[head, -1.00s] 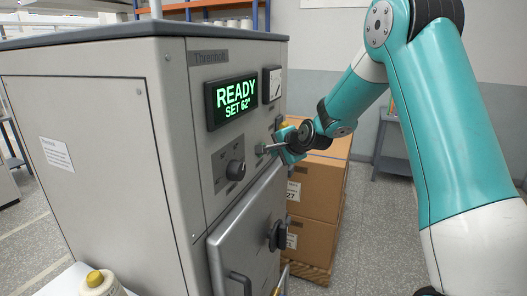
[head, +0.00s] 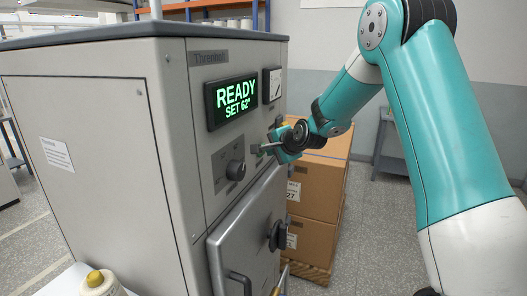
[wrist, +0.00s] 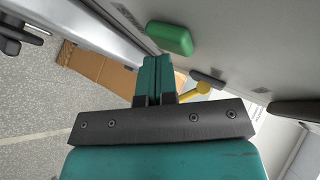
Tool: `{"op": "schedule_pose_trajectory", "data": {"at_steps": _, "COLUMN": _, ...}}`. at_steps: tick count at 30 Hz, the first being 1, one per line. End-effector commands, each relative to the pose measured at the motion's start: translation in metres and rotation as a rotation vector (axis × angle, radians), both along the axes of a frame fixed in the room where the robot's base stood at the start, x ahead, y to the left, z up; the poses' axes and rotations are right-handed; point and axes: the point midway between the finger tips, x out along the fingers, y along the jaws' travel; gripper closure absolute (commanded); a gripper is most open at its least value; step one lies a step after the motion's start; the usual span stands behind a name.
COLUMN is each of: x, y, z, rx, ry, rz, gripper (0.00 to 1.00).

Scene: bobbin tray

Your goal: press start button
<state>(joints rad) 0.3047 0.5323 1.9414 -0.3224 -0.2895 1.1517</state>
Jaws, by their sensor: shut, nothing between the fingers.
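A grey oven-like machine (head: 90,120) has a display (head: 232,100) reading "READY SET 62°". In the wrist view, a green button (wrist: 170,38) sticks out from its grey panel; no label on it can be read. My gripper (wrist: 157,60) has its two fingers together and empty, with the tips just short of or at the button's lower edge in the picture. I cannot tell whether they touch. In the head view, my gripper (head: 268,148) is at the machine's front face, right of the dial, and largely hides the button area.
A dark dial (head: 236,170) sits below the display. The machine's door (head: 245,235) with its handle is under my gripper. A yellow-tipped part (wrist: 197,91) is close beside my fingers. Stacked cardboard boxes (head: 316,190) stand behind, right of the machine.

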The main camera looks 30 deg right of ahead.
Motion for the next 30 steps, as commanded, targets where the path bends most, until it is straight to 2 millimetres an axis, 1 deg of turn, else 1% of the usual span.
{"op": "schedule_pose_trajectory", "data": {"at_steps": 21, "x": 0.0045, "y": 0.0036, "z": 0.0003, "rx": 0.0, "ry": -0.001, "rz": 0.0, "gripper": 1.0}}
{"op": "schedule_pose_trajectory", "data": {"at_steps": 30, "x": -0.0045, "y": -0.0041, "z": -0.0001, "rx": 0.0, "ry": -0.001, "rz": -0.002, "gripper": 1.0}}
